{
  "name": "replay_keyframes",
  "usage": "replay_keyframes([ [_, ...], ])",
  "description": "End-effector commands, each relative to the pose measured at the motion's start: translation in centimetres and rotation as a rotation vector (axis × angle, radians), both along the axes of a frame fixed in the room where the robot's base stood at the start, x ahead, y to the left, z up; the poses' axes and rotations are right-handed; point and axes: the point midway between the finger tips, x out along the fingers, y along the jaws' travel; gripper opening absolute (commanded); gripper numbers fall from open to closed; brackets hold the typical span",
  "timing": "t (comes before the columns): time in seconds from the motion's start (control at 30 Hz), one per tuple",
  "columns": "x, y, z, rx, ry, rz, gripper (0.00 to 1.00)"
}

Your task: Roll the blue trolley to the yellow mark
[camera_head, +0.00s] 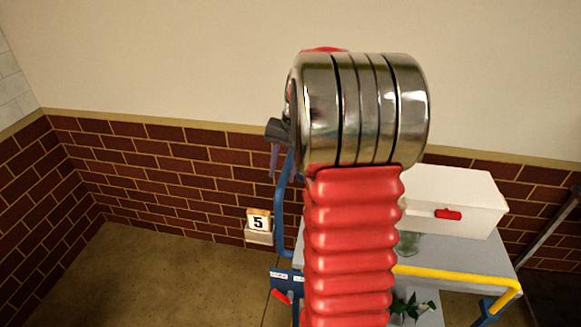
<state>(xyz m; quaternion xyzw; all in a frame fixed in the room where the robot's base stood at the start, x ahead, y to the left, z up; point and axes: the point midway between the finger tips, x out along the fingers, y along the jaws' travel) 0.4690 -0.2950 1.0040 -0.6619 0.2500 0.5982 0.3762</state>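The blue trolley has a blue upright tube (281,215) showing left of my arm and a grey top (465,255) to the right. A yellow bar (450,277) runs along its near side, and part of its frame is hidden behind my red arm. A dark grey part of my gripper (278,131) shows left of my chrome joint, just above the blue tube. The fingertips are mostly hidden, so I cannot tell whether they are open, shut or touching the tube. No yellow mark on the floor is visible.
A white box (455,200) with a red handle and a glass jar (408,243) stand on the trolley top. Green leaves (412,306) show lower down. A number 5 sign (258,221) is by the brick wall. Bare floor (160,275) lies left.

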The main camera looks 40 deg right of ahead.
Motion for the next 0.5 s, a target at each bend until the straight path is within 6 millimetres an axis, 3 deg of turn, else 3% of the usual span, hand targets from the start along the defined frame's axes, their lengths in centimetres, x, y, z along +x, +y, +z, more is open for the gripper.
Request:
replay_keyframes([
  [0.33,-0.2,-0.2,0.1,-0.001,0.003,-0.002,0.38],
  [0.5,-0.4,-0.4,1.4,-0.002,0.002,-0.002,0.38],
])
